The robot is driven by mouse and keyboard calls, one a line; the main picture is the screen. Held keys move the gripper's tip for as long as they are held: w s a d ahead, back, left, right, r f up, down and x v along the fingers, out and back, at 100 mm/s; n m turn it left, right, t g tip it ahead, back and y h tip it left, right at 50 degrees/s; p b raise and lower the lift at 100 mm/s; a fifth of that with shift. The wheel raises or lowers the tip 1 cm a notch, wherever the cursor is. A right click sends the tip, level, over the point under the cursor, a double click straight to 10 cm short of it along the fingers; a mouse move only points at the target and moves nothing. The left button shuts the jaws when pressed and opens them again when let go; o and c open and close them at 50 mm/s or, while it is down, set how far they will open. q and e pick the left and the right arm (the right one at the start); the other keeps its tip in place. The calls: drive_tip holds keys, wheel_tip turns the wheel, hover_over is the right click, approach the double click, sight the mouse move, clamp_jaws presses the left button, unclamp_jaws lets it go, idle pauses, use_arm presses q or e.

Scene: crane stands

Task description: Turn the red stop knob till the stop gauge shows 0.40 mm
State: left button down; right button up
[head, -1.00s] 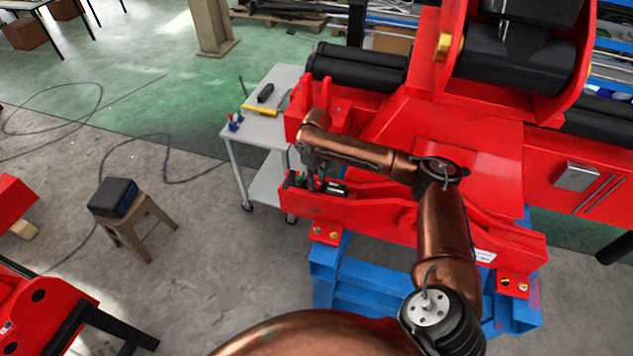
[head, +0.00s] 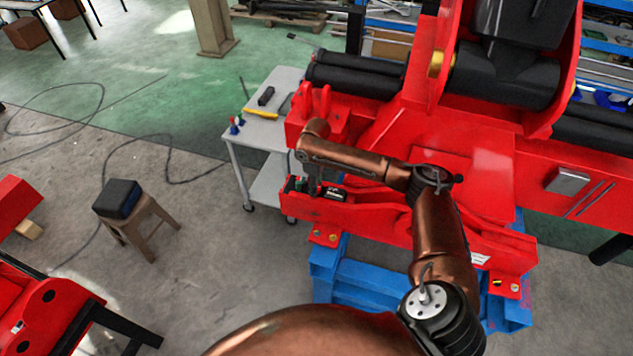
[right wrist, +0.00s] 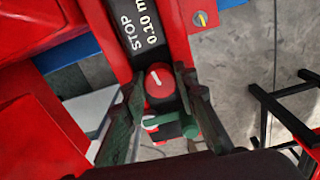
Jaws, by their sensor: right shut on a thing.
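The red stop knob (right wrist: 160,84), with a white pointer line on its face, sits at the end of a black gauge strip on the red crane stand. The stop gauge (right wrist: 143,32) reads "STOP 0.10 m", the rest cut off in the right wrist view. In the head view the gauge (head: 335,194) is too small to read. My right gripper (right wrist: 160,78) has a finger on each side of the knob and is shut on it. In the head view my right gripper (head: 313,186) reaches down to the stand's near beam. My left gripper is not in view.
Green and white parts (right wrist: 165,131) lie close behind the knob, between my fingers. A grey trolley (head: 262,132) with tools stands left of the stand. A stool (head: 140,222) with a black box stands farther left. Blue supports (head: 365,285) carry the stand.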

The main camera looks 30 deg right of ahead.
drive_tip(key=n+p, duration=0.2)
drive_tip(key=n, duration=0.1)
drive_tip(key=shift+r, duration=0.15)
drive_tip(key=n+p, duration=0.2)
drive_tip(key=shift+n, duration=0.3)
drive_tip(key=n+p, duration=0.1)
drive_tip(key=n, duration=0.1)
drive_tip(key=shift+n, duration=0.3)
drive_tip(key=shift+n+p, duration=0.6)
drive_tip(key=shift+n, duration=1.2)
drive_tip(key=o, duration=1.2)
drive_tip(key=shift+f, duration=0.2)
drive_tip(key=shift+c, duration=0.2)
drive_tip(key=shift+r, duration=0.15)
